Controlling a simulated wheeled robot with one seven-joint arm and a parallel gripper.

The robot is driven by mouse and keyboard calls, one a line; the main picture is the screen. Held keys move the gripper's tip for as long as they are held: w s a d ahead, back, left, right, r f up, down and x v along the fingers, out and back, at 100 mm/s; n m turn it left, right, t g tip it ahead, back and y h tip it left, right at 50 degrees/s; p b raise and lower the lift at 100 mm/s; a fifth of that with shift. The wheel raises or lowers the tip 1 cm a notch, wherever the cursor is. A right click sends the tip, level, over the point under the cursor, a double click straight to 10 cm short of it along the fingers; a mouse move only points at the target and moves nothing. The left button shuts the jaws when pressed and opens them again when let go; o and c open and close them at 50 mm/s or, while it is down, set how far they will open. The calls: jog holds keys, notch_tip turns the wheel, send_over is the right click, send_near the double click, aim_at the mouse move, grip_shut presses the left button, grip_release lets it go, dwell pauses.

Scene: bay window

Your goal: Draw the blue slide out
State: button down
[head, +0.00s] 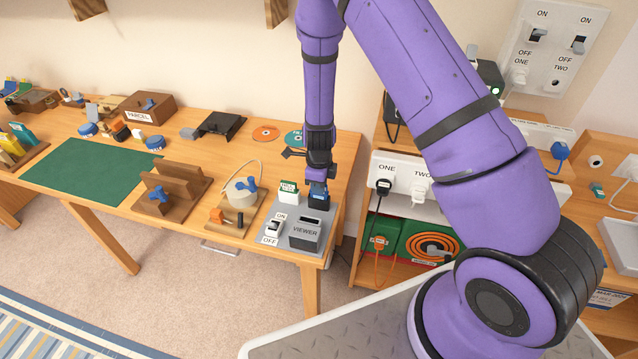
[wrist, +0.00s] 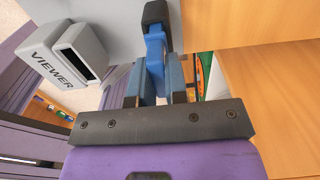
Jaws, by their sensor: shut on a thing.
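My gripper (head: 318,186) points down at the near right end of the wooden table. In the wrist view its two blue-padded fingers (wrist: 155,80) are shut on the blue slide (wrist: 155,50), holding it by its upright blue part. The far end of the slide meets a small black block (wrist: 157,12); how deep it sits there is hidden. In the head view the dark block (head: 318,204) shows just below my fingers, on a grey plate. The grey viewer (head: 305,233), with a dark slot on top, stands in front; it also shows in the wrist view (wrist: 75,52).
An ON/OFF switch (head: 273,229) and a small green-and-white box (head: 288,191) stand close left of the fingers. A wooden stand with a cord reel (head: 241,192) is further left. A shelf with sockets (head: 405,185) stands right, across a gap. The green mat (head: 90,170) is clear.

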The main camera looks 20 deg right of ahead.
jog(key=shift+f, duration=0.8)
jog(key=c, duration=1.1)
grip_release()
jog(key=shift+o, duration=0.2)
jog(key=shift+r, duration=0.1)
notch_tip(320, 180, up, 11)
jog(key=shift+f, duration=0.2)
